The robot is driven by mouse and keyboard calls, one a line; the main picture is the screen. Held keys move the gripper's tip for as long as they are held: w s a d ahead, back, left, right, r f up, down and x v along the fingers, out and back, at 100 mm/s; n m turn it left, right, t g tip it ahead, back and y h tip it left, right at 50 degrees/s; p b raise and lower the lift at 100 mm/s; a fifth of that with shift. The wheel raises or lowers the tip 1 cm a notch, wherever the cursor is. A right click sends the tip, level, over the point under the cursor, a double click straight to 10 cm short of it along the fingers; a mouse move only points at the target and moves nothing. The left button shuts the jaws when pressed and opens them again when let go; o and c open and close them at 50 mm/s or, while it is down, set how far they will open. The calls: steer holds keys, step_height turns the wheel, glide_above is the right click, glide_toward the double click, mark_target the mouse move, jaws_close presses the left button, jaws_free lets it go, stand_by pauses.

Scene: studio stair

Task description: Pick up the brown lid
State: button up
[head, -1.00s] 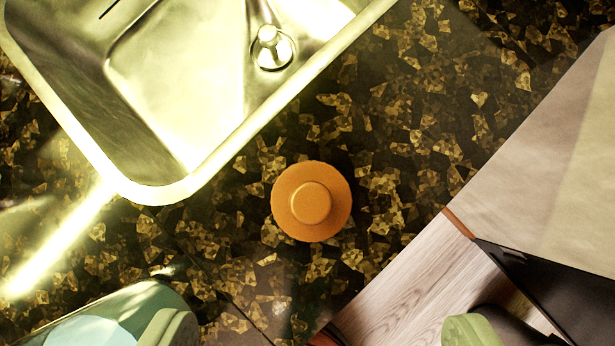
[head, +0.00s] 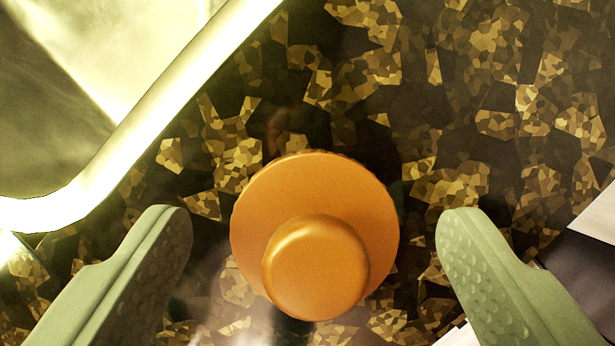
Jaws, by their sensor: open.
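The brown lid (head: 265,205) is a round, orange-brown disc with a raised round knob (head: 315,268). It lies on the dark speckled counter, near the middle of the head view, with the knob facing me. My gripper (head: 315,225) is open, with one green finger on each side of the lid. Both fingers stand apart from the lid, with a gap on the left and on the right. Nothing is between the fingers but the lid and the counter. I cannot tell how far above the counter the fingertips are.
A metal sink (head: 165,110) with a bright raised rim takes up the upper left, close to the left finger. The speckled counter (head: 450,110) is clear above and right of the lid. The counter's edge shows at the lower right.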

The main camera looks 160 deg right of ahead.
steer(key=shift+w+a+f, duration=0.1)
steer(key=shift+w+f, duration=0.1)
steer(key=shift+f, duration=0.3)
steer(key=shift+c, duration=0.4)
steer(key=c, duration=0.8)
